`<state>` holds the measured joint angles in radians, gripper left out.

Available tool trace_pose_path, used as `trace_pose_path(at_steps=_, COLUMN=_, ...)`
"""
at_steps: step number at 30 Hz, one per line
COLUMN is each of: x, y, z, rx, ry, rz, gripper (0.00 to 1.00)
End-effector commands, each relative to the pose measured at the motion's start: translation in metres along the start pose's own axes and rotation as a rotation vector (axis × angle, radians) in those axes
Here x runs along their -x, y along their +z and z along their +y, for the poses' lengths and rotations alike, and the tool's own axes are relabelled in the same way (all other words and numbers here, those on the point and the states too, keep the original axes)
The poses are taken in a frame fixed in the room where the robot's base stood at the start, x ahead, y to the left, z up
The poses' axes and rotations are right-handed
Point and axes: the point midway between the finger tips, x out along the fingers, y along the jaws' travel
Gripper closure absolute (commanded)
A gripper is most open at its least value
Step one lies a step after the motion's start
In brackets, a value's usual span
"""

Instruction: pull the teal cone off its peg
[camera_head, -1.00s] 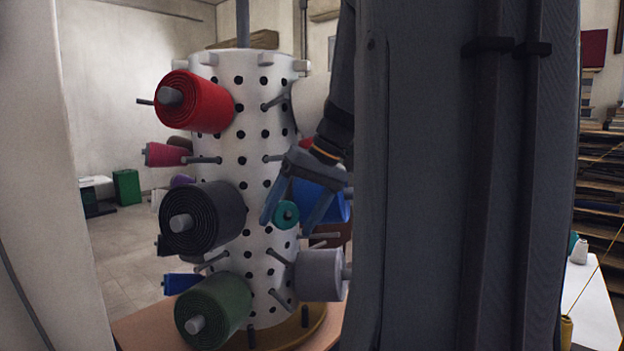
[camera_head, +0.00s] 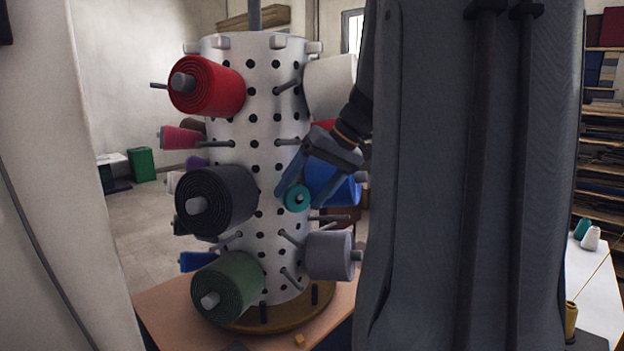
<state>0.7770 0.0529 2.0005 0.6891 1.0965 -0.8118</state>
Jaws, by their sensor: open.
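The teal cone (camera_head: 297,199) sits on a peg of the white perforated column (camera_head: 262,120), low on its right front side, its round end facing me. My gripper (camera_head: 294,193) is open. Its fingers reach down around the teal cone, one on the left of it and one on the right. I cannot tell whether they touch it. The peg itself is mostly hidden by the cone. A blue roll (camera_head: 332,182) lies just right of and behind the fingers.
Close by are a black roll (camera_head: 215,202), a grey roll (camera_head: 330,255), a green roll (camera_head: 228,287) and a red roll (camera_head: 207,86). Bare pegs (camera_head: 329,218) stick out near the cone. The column stands on a round wooden base (camera_head: 285,320). My arm's column blocks the right.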

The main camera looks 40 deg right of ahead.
Motion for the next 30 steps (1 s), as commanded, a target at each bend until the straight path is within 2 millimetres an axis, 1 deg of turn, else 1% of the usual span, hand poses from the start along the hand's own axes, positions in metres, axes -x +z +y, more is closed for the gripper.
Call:
trace_pose_path(at_steps=3, x=-0.0033, y=0.0001, z=-0.0001, rx=0.0, ry=0.0, rz=-0.001, gripper=0.26)
trace_pose_path(at_steps=9, x=-0.0035, y=0.0001, z=0.0001, rx=0.0, ry=0.0, rz=0.0, gripper=0.26)
trace_pose_path(at_steps=11, x=-0.0034, y=0.0001, z=0.0001, rx=0.0, ry=0.0, rz=0.0, gripper=0.35)
trace_pose_path(at_steps=12, x=-0.0033, y=0.0, z=0.0001, rx=0.0, ry=0.0, rz=0.0, gripper=0.42)
trace_pose_path(at_steps=17, x=-0.0031, y=0.0, z=0.0002, rx=0.0, ry=0.0, rz=0.0, gripper=0.69)
trace_pose_path(at_steps=18, x=-0.0031, y=0.0, z=0.0003, rx=0.0, ry=0.0, rz=0.0, gripper=0.72)
trace_pose_path(at_steps=30, x=0.001, y=0.0023, z=-0.001, rx=0.0, ry=0.001, rz=0.001, gripper=0.72)
